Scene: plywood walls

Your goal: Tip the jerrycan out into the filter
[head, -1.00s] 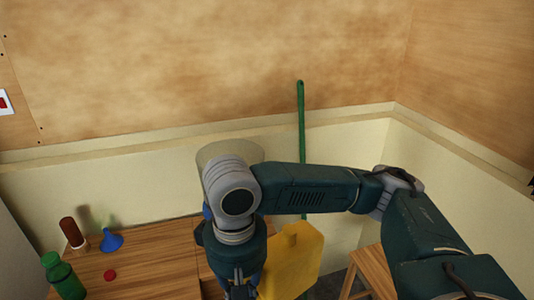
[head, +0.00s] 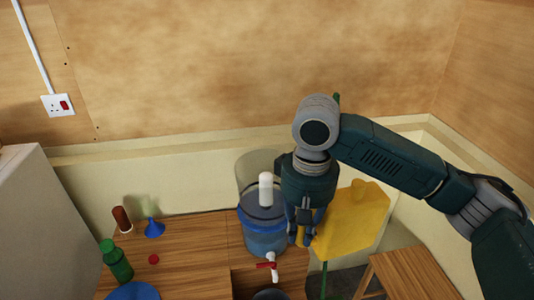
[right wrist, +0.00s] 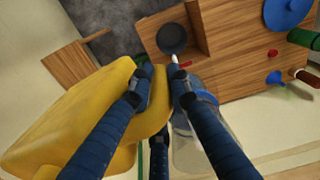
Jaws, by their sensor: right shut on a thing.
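The yellow jerrycan (head: 352,222) hangs from my right gripper (head: 303,228), to the right of the filter in the head view. In the right wrist view my gripper (right wrist: 158,88) is shut on its handle, and the jerrycan (right wrist: 65,125) fills the left side. Its mouth and contents cannot be made out. The filter (head: 264,241) is a clear blue-tinted bucket with a white candle standing up in it and a red-handled tap in front. It stands on the wooden table, close beside the gripper. In the wrist view the filter (right wrist: 190,153) is partly hidden by a finger. My left gripper is out of view.
The wooden table (head: 195,255) holds a green bottle (head: 117,262), a blue funnel (head: 154,229), a brown cylinder (head: 122,219) and a red cap (head: 154,259). A dark pan (right wrist: 172,39) sits below the tap. A wooden stool (head: 410,275) stands at right.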

